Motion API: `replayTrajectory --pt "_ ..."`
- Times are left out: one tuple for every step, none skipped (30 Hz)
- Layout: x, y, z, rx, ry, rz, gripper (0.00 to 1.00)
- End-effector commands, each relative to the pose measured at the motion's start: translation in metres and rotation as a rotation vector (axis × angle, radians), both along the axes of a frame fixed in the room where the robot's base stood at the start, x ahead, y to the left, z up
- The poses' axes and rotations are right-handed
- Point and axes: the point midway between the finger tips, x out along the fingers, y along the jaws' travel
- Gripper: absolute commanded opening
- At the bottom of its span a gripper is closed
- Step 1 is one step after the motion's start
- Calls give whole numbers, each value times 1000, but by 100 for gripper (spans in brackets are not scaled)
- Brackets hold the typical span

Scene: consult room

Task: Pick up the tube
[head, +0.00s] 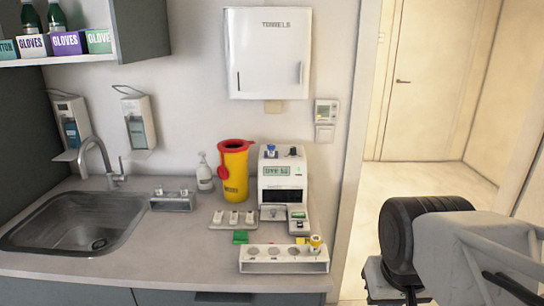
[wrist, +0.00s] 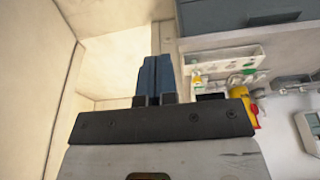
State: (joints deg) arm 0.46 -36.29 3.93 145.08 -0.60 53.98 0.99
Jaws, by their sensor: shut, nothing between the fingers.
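A tube (head: 316,243) with a yellow cap stands in the right end of a white rack (head: 285,267) near the counter's front edge. The rack's other round places look empty. The rack also shows in the wrist view (wrist: 222,54), upside down. My gripper (wrist: 153,58) is shut and empty, its two dark blue fingers together. It is off to the side of the rack, beyond the counter's right end, apart from the tube. In the head view my arm is at the lower right, and the fingertips are hard to make out.
Behind the rack stand a white analyser (head: 283,180), a yellow sharps bin (head: 234,172) with a red lid and a small white tray (head: 233,219). A green block (head: 240,237) lies near the rack. A sink (head: 75,235) is at the left. Open floor lies right of the counter.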

Motion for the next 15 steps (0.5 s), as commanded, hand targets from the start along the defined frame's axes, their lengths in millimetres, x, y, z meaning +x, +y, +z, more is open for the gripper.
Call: replayTrajectory --pt "0 0 0 0 0 0 0" --pt "0 0 0 0 0 0 0" --pt "0 0 0 0 0 0 0" --pt "0 0 0 0 0 0 0" --pt "0 0 0 0 0 0 0" --pt "0 0 0 0 0 0 0" --pt "0 0 0 0 0 0 5" --pt "0 0 0 0 0 0 9" --pt "0 0 0 0 0 0 15" --pt "0 0 0 0 0 0 20" --pt "0 0 0 0 0 0 24" --pt "0 0 0 0 0 0 31" --pt "0 0 0 0 0 0 35" --pt "0 0 0 0 0 0 40" --pt "0 0 0 0 0 0 46"
